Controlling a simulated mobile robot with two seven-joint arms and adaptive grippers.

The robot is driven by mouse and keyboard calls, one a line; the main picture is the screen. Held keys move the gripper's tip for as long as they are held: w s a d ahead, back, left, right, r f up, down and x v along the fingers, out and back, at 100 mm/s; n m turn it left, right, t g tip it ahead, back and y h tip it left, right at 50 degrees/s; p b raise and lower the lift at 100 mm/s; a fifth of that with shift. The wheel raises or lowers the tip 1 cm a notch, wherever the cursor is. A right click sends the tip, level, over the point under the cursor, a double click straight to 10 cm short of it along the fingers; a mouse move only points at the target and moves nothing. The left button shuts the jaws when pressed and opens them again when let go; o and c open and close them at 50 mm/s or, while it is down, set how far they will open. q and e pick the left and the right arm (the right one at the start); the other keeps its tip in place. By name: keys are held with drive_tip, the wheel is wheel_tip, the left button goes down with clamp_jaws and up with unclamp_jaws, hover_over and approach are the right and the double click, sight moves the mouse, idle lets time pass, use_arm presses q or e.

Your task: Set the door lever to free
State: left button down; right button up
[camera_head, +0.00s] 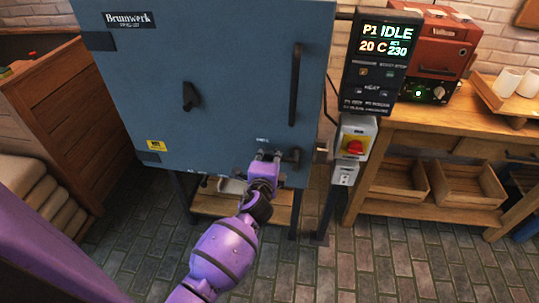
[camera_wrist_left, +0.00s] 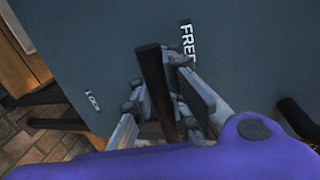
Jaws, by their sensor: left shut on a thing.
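The blue-grey kiln door (camera_head: 225,60) fills the upper left of the head view. My left gripper (camera_head: 268,156) is at the door's lower right, under a small pale label. In the left wrist view the black door lever (camera_wrist_left: 153,75) runs between the fingers of my left gripper (camera_wrist_left: 168,110), which is shut on it. Its free end lies near the white FREE label (camera_wrist_left: 188,42); the LOCK label (camera_wrist_left: 92,100) is farther off at the left. The gripper mostly hides the lever in the head view. My right gripper is not in view.
A long black vertical handle (camera_head: 295,85) and a black pointed knob (camera_head: 190,97) are on the door. Right of the kiln are a display panel (camera_head: 383,60) reading IDLE and a red-yellow switch (camera_head: 355,146). A wooden bench (camera_head: 445,130) stands at the right, a wooden cabinet (camera_head: 70,110) at the left.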

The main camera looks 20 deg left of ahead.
use_arm(q)
drive_tip(key=shift+w+d+r, duration=0.15)
drive_tip(key=shift+d+r, duration=0.1)
drive_tip(key=shift+r, duration=0.1)
drive_tip(key=c, duration=1.7)
unclamp_jaws()
drive_tip(key=shift+d, duration=0.1)
drive_tip(key=shift+f, duration=0.15)
drive_tip(key=v, duration=1.2)
